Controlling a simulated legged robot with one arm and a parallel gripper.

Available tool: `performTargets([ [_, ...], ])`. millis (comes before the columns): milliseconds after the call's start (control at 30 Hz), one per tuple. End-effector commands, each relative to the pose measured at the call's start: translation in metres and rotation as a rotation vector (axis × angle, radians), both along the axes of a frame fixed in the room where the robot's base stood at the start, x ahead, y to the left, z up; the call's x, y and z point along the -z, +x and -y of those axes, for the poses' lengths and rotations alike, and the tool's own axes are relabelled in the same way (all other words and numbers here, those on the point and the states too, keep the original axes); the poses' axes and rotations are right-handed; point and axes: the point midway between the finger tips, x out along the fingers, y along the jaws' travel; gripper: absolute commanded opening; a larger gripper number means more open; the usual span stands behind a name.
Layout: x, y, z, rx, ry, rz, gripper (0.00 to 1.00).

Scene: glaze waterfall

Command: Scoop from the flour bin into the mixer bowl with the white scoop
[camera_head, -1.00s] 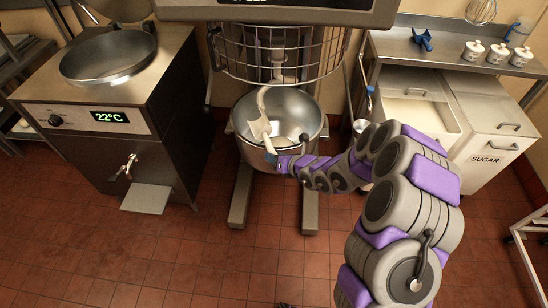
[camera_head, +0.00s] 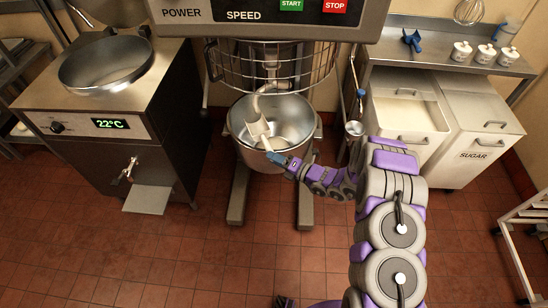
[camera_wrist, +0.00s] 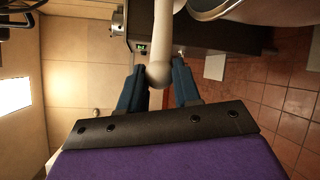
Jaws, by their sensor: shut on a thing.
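My gripper (camera_head: 281,159) is at the front rim of the steel mixer bowl (camera_head: 303,121). It is shut on the pale handle of the white scoop (camera_head: 257,130). The scoop's head is over the bowl opening, close to the mixer's curved hook, and its contents cannot be made out. In the wrist view, the scoop handle (camera_wrist: 163,35) passes between the blue fingers of my gripper (camera_wrist: 158,75), with its rounded end towards me. The flour bin (camera_head: 408,119) is on the right, its top open with white flour showing.
The closed sugar bin (camera_head: 482,128) stands right of the flour bin. A blue scoop (camera_head: 412,40) and white jars (camera_head: 486,53) are on the shelf behind. The mixer's wire guard (camera_head: 280,68) is above the bowl. A steel kettle unit (camera_head: 105,75) stands left. The floor in front is clear.

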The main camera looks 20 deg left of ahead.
Motion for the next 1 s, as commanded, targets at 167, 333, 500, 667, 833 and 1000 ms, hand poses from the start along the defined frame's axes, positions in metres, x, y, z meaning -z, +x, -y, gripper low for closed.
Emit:
performTargets([
  [167,-0.002,-0.003,0.004,0.001,0.096,-0.078,0.00],
  [333,-0.005,-0.019,0.007,0.003,0.093,-0.076,0.00],
  [500,-0.007,-0.037,0.012,0.003,0.093,-0.077,0.00],
  [667,-0.011,-0.056,0.016,0.002,0.094,-0.074,0.00],
  [833,-0.014,-0.077,0.021,0.004,0.094,-0.077,0.00],
  [1000,-0.017,-0.097,0.027,0.005,0.093,-0.075,0.00],
])
